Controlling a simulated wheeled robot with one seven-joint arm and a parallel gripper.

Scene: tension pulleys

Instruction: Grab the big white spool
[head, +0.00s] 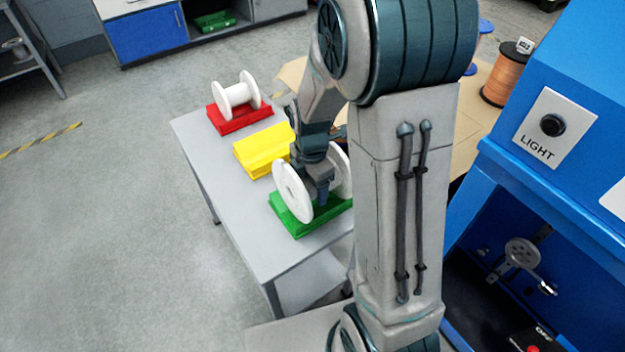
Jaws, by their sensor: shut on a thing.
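The big white spool (291,191) stands on its flange edges at the green block (297,226), at the near end of the grey table. My gripper (319,192) reaches down between its two flanges and is shut on it, around the middle part. The fingertips and the spool's core are mostly hidden by the gripper and the near flange. The right flange is partly covered by my arm. I cannot tell whether the spool touches the green block or is slightly above it.
A smaller white spool (238,95) sits on a red block (240,118) at the table's far end. A yellow block (262,150) between them is empty. A blue machine (560,190) stands at right, with an orange spool (505,78) behind. Floor left of the table (205,158) is clear.

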